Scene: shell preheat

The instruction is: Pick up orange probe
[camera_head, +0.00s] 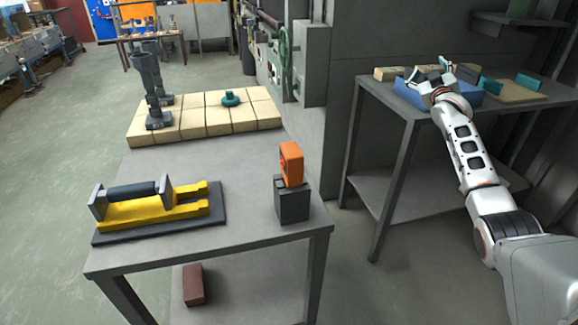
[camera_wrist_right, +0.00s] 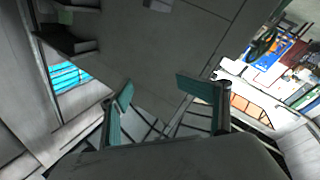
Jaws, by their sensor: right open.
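The orange probe (camera_head: 291,163) stands upright in a dark grey block-shaped holder (camera_head: 293,201) at the right side of the near table (camera_head: 250,245). Its lower end is hidden in or behind the holder. My right gripper (camera_head: 428,76) is far to the right of and behind the probe, in front of or over a blue bin on the side table. In the right wrist view its two teal-padded fingers (camera_wrist_right: 160,90) are spread apart with nothing between them. The probe cannot be made out in that view. My left gripper is out of view.
A yellow fixture (camera_head: 150,212) with a dark cylinder lies left on the near table. Cream blocks (camera_head: 190,125) with a teal ring (camera_head: 231,98) are behind. The side table (camera_head: 390,99) holds a blue bin (camera_head: 470,92) and small parts. A gap separates the tables.

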